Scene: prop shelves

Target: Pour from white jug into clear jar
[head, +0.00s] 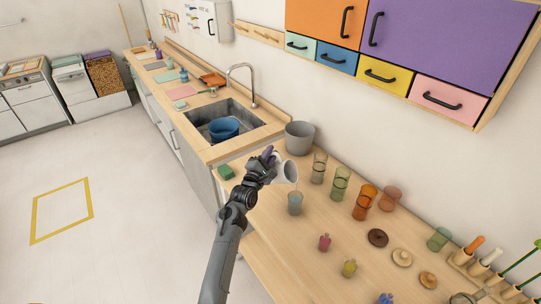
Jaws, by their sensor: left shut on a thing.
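The white jug (288,172) is tilted, its mouth to the right and down, above the clear jar. My left gripper (270,162) is shut on the jug from its left side and holds it above the wooden counter. The clear jar (295,204), bluish-grey, stands upright on the counter just below the jug's mouth. A thin pale streak shows between the jug's lip and the jar; it is too small to tell its nature for sure. The jar's contents cannot be made out. My right gripper is not in view.
Brown (319,168), green (340,184) and orange (364,203) glasses stand close to the right. A grey pot (299,138) stands behind the jug. Small bottles and lids (377,238) dot the right counter. The sink (222,122) is farther back.

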